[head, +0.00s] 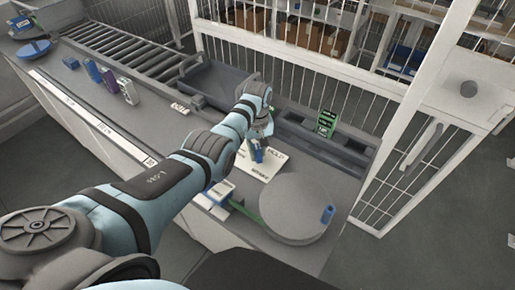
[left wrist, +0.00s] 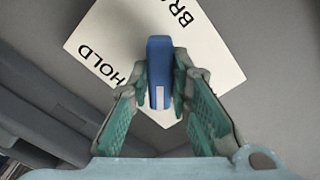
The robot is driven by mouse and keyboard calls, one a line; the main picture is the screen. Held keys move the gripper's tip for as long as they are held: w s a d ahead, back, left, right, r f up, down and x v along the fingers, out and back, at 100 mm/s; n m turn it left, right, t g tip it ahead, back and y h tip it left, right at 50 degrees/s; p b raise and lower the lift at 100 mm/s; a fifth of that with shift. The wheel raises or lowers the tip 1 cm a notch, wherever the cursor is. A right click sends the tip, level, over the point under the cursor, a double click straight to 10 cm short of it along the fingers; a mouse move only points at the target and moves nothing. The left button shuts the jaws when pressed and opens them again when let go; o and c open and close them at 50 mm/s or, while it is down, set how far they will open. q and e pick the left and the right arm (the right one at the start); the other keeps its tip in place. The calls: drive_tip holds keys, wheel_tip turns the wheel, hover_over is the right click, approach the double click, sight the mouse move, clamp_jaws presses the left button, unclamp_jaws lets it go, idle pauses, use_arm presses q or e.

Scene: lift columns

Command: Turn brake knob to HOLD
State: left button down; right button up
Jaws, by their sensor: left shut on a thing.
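The blue brake knob (head: 258,155) stands on a white label plate (head: 262,172) on the grey counter. In the left wrist view the knob (left wrist: 159,60) is a blue bar with a white mark on its lower end, and its long side runs up and down the picture. The plate (left wrist: 216,60) reads HOLD at the left of the knob and part of BRAKE at the upper right. My left gripper (left wrist: 161,88) is shut on the knob, one finger on each side. In the head view this gripper (head: 260,140) partly hides the knob. My right gripper is out of view.
A round grey disc (head: 290,207) with a blue peg (head: 327,214) is close to the plate. A green panel (head: 326,124) stands behind. A roller conveyor (head: 120,48), grey tray (head: 212,82) and wire fence (head: 290,75) lie farther back. Small blue and purple items stand at left.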

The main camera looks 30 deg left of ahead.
sight(258, 150)
use_arm(q)
drive_tip(key=m+p, duration=0.1)
drive_tip(key=m, duration=0.8)
drive_tip(key=shift+m+p, duration=0.3)
drive_tip(key=shift+p, duration=0.05)
idle(0.4)
drive_tip(key=c, duration=1.5)
unclamp_jaws()
drive_tip(key=shift+w+f, duration=0.1)
wheel_tip(258, 150, up, 12)
drive_tip(key=shift+r, duration=0.1)
